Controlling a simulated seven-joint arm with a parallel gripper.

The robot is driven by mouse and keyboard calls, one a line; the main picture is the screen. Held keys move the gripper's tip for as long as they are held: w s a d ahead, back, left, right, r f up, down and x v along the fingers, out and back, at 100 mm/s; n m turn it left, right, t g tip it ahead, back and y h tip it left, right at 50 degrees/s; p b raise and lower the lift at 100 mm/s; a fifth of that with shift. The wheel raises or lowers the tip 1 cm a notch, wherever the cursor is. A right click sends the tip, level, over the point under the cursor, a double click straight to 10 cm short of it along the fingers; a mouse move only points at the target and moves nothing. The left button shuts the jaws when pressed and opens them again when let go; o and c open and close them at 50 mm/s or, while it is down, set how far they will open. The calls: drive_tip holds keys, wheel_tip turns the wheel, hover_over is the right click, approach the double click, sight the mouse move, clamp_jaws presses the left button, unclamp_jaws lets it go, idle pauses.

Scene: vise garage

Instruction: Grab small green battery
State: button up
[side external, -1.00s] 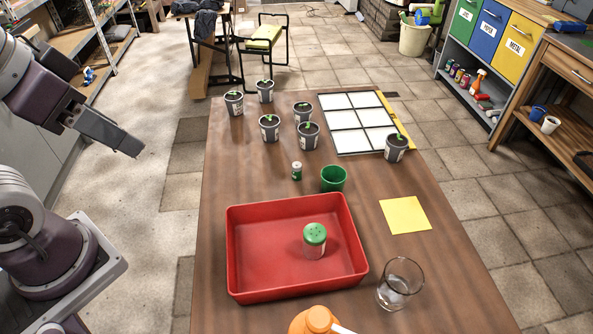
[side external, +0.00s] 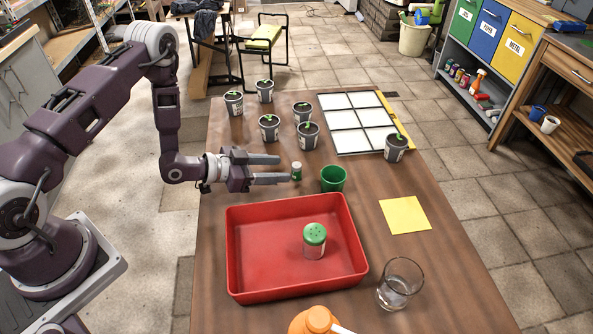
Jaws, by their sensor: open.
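The small green battery (side external: 297,171), green with a pale top, stands upright on the wooden table, left of the green cup (side external: 334,179). My gripper (side external: 284,169) is open and low over the table, reaching in from the left. Its two fingers point right, one farther back and one nearer the front, with their tips just left of the battery. The battery looks to be at or just beyond the fingertips; I cannot tell whether any part of it is between them. Nothing is held.
A red tray (side external: 235,262) holding a green-lidded shaker (side external: 314,240) lies in front. Several potted seedlings (side external: 308,136) stand behind, near a white-panelled grid (side external: 358,123). A glass (side external: 399,284), an orange bottle (side external: 318,321) and a yellow sheet (side external: 405,215) are nearer the front and right.

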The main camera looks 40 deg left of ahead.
sight(297, 169)
drive_tip(key=x, duration=0.6)
drive_tip(key=shift+w+d+f, duration=0.2)
clamp_jaws()
